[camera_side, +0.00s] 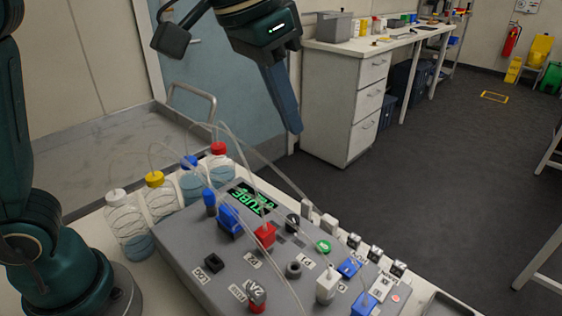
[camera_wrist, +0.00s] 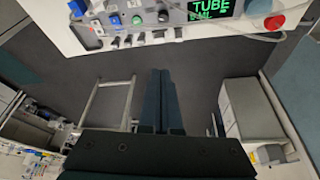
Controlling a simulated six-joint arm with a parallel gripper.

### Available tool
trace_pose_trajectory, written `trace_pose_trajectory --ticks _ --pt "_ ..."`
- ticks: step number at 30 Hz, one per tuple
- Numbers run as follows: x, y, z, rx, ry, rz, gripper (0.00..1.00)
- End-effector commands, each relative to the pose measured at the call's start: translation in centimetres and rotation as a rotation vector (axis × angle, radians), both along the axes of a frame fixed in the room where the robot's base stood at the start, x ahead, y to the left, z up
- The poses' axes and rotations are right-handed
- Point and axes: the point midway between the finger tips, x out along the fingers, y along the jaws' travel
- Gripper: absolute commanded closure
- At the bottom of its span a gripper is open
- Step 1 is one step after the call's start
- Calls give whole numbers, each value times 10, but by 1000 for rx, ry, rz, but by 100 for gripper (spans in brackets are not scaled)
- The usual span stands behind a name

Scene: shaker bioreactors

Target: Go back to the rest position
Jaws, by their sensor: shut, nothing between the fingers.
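My gripper (camera_side: 293,128) hangs in the air above and behind the grey control box (camera_side: 190,258) in the side view, apart from everything. Its fingers point down and are closed together, with nothing between them. In the wrist view the two dark fingers (camera_wrist: 160,75) lie side by side over the dark floor. The box's screen with green "TUBE" letters (camera_side: 252,198) also shows at the top of the wrist view (camera_wrist: 212,8).
Bottles with white (camera_side: 117,198), yellow, blue and red caps stand left of the box, with thin clear tubes arching over it. A white drawer cabinet (camera_side: 350,105) and bench stand behind. A metal cart handle (camera_side: 192,100) rises at left.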

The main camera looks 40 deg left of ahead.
Motion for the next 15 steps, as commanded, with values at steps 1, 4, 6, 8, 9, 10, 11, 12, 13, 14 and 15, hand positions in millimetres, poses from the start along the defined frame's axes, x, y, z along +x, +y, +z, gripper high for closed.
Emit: trace_pose_trajectory --ticks 1,4,6,8,9,10,11,12,13,14,15 --pt "-11 14 5 -6 -20 32 100" --pt "-30 36 7 -13 -52 85 100" --pt "-45 50 4 -16 -73 121 100" --pt "-58 60 -1 -17 -91 150 100" --pt "-66 66 -5 -18 -100 169 100" --pt "-73 70 -10 -18 -108 183 100" --pt "-79 74 -14 -18 -115 195 100" --pt "-87 79 -21 -18 -122 212 100" --pt "-93 82 -27 -17 -128 224 100" --pt "-99 85 -33 -17 -134 234 100" --pt "-106 88 -42 -16 -139 248 100"
